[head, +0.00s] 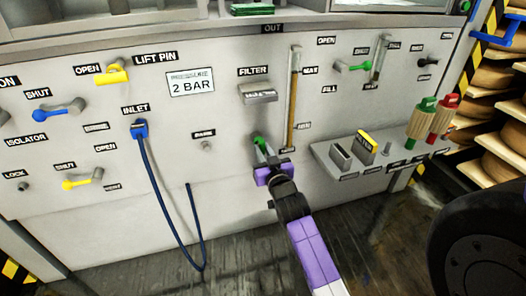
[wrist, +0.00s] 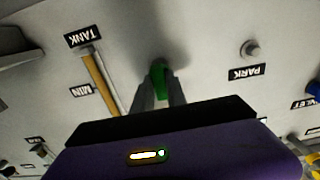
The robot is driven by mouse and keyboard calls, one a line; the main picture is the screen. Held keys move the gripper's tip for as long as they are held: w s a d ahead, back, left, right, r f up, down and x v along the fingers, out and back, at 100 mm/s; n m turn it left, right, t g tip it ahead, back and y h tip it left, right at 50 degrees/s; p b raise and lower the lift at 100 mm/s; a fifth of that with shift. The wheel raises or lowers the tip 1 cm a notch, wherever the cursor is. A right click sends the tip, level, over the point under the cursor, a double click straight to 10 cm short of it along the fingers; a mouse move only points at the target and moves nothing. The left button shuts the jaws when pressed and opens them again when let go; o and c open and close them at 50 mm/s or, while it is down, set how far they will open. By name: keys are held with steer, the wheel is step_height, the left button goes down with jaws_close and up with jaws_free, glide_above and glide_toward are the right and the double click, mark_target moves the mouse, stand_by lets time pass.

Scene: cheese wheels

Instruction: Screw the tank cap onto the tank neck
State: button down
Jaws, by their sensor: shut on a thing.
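The green tank cap (head: 259,142) is between the fingers of my gripper (head: 264,150), close against the grey front panel (head: 232,172). In the wrist view the cap (wrist: 158,82) shows green between the two grey fingertips (wrist: 159,92), which are shut on it. A grey shape (wrist: 159,65) shows just beyond the cap at the panel, probably the tank neck. It is mostly hidden by the cap and fingers. I cannot tell whether the cap is seated on it or how far it is turned.
The tank gauge (head: 293,95) stands right of the gripper. The park peg (head: 206,146) is bare at left. The filter housing (head: 258,93) is above. A blue hose (head: 165,205) hangs left.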

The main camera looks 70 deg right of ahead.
steer(key=shift+x, duration=1.05)
steer(key=c, duration=1.3)
jaws_free()
steer(key=shift+o, duration=0.2)
steer(key=shift+s+a, duration=0.1)
steer(key=p+v, duration=0.1)
steer(key=v, duration=0.6)
steer(key=shift+s+a+p, duration=0.15)
steer(key=shift+a+p, duration=0.05)
steer(key=shift+p, duration=0.2)
